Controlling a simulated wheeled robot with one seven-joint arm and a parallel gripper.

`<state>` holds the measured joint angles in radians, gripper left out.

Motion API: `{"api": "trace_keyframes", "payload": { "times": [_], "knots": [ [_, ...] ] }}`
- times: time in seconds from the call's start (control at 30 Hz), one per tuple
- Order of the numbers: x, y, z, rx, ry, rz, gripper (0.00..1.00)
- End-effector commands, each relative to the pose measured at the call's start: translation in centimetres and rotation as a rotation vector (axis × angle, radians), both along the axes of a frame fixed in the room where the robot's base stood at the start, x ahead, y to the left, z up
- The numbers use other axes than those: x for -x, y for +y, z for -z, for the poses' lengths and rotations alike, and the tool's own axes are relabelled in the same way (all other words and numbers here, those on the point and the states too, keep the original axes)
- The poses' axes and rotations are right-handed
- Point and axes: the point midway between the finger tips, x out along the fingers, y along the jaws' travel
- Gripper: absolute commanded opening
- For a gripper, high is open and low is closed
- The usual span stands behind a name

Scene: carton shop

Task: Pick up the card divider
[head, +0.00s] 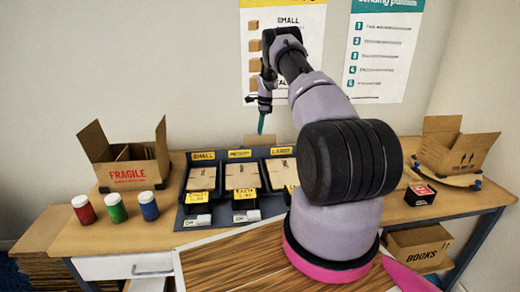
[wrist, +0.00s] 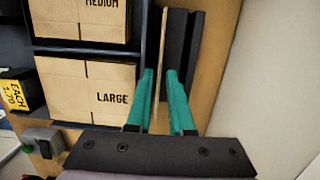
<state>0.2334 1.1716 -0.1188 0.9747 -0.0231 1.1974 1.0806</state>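The card divider (wrist: 159,62) shows in the wrist view as a thin tan edge standing upright beside dark rack walls (wrist: 177,45). In the head view, a tan strip (head: 259,141) behind the carton organiser looks like its top. My gripper (head: 262,126) points down above that strip, close to the wall. In the wrist view its two teal fingers (wrist: 163,103) are apart, and the divider's edge lines up with the gap between them. I see no contact, and I cannot tell how far the fingertips are above the edge. The divider's lower part is hidden.
The dark organiser (head: 224,214) holds flat cartons in small, medium and large compartments. Three jars (head: 115,208) and an open FRAGILE box (head: 128,174) stand left. Another open box (head: 452,155) and a small black-red box (head: 420,195) stand right. The wall is close behind.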

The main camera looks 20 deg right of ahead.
Motion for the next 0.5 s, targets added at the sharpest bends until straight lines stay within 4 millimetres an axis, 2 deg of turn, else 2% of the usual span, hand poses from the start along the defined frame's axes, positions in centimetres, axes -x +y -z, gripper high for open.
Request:
{"api": "trace_keyframes", "payload": {
  "times": [0.1, 0.37, 0.5],
  "knots": [
    [0.0, 0.3, 2.1, -0.002, 0.002, -0.001, 0.2],
    [-0.1, 0.4, 4.3, -0.001, 0.001, -0.001, 0.2],
    [0.0, 0.2, 6.4, -0.001, 0.002, -0.001, 0.2]
  ]
}}
